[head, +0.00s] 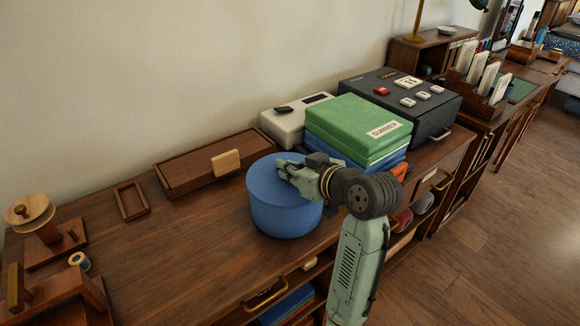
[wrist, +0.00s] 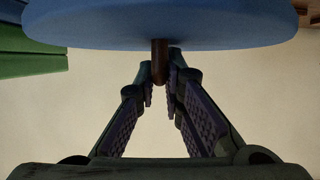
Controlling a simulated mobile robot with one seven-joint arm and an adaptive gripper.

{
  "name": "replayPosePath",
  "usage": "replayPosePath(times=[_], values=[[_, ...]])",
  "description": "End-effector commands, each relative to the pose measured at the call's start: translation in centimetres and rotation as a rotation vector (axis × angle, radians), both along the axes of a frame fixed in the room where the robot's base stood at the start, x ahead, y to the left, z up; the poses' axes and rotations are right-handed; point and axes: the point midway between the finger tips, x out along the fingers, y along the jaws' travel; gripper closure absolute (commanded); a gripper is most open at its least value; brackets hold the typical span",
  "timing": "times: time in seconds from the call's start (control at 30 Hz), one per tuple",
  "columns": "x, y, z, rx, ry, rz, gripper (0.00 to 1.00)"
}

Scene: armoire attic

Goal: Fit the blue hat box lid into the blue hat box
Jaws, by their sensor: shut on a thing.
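The blue hat box (head: 287,220) stands upright on the wooden desk top. Its blue round lid (head: 262,180) is level over the box opening in the head view; I cannot tell whether it is seated or just above the rim. The lid also fills the top of the wrist view (wrist: 160,22), which looks upside down. My gripper (head: 282,170) lies sideways above the lid and is shut on the lid's brown knob (wrist: 160,60). The knob stands between the fingertips in the wrist view. The box interior is hidden.
Green boxes (head: 358,122) on blue ones stand close right of the hat box. A white device (head: 292,122) and a dark case (head: 420,98) stand behind and right.

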Motion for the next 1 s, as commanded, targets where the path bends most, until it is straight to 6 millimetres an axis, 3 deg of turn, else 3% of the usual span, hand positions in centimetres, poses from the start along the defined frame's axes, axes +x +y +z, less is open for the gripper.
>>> replayPosePath(times=[0.03,0.07,0.33,0.6,0.77,1.0], values=[[0.0,0.0,-0.3,0.001,-0.001,0.0,1.0],[0.0,0.0,-0.1,0.0,0.0,0.0,0.89],[0.0,0.0,-0.1,0.0,0.0,0.0,0.71],[0.0,0.0,-0.1,0.0,0.0,0.0,0.71],[-0.1,-0.1,1.1,0.0,-0.001,-0.001,0.71],[-3.7,-2.9,2.6,-0.001,-0.005,-0.004,0.71]])
